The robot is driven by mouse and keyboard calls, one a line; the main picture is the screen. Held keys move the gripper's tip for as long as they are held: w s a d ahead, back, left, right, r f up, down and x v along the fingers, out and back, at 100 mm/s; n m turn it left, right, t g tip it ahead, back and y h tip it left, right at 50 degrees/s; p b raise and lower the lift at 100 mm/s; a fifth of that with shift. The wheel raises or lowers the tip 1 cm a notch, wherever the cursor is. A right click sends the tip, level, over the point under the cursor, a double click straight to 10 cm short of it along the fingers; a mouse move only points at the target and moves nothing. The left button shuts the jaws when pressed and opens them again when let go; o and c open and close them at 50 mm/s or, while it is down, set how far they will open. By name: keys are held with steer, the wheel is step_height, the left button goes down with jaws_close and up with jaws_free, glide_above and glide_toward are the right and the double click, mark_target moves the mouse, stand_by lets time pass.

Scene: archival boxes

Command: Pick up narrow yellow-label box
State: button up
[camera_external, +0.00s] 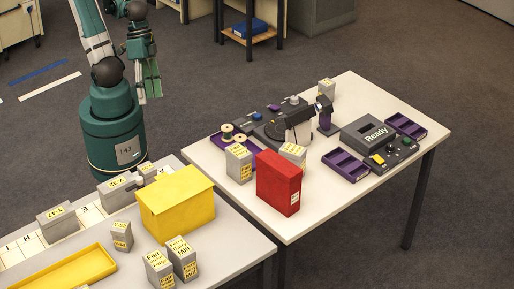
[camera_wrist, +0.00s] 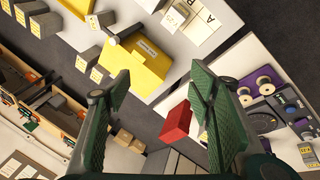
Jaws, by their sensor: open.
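Several grey boxes with yellow labels stand about; I cannot tell for sure which one is meant by narrow. A small one (camera_external: 121,236) stands left of the yellow box, and two taller ones, left (camera_external: 160,272) and right (camera_external: 182,260), stand in front of it. Two more, left (camera_external: 238,165) and right (camera_external: 293,155), stand near the red box, and one (camera_external: 326,88) is at the far table edge. My gripper (camera_external: 152,88) is raised beyond the tables, apart from every box. In the wrist view my gripper (camera_wrist: 160,82) is open and empty.
A large yellow box (camera_external: 176,205) stands on the near table, with a yellow tray (camera_external: 65,272) at its left. A red box (camera_external: 279,182) stands on the right table, with purple trays (camera_external: 346,164) and a control console (camera_external: 374,138) beyond. The right table's near right part is clear.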

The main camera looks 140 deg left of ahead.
steer(key=w+d+n+g+h+b, duration=0.1)
steer(key=d+n+g, duration=0.15)
steer(key=n, duration=0.35)
steer(key=n+g+h+b, duration=0.1)
steer(key=n+g+h, duration=0.1)
steer(key=n, duration=0.3)
glide_toward(147, 167)
steer(key=x, duration=0.8)
steer(key=shift+w+f, duration=0.15)
steer(key=shift+d+f, duration=0.1)
steer(key=shift+b+x, duration=0.5)
steer(key=shift+x, duration=0.7)
steer(key=shift+b+x, duration=0.95)
steer(key=shift+x, duration=1.65)
steer(key=shift+c, duration=0.5)
steer(key=c, duration=1)
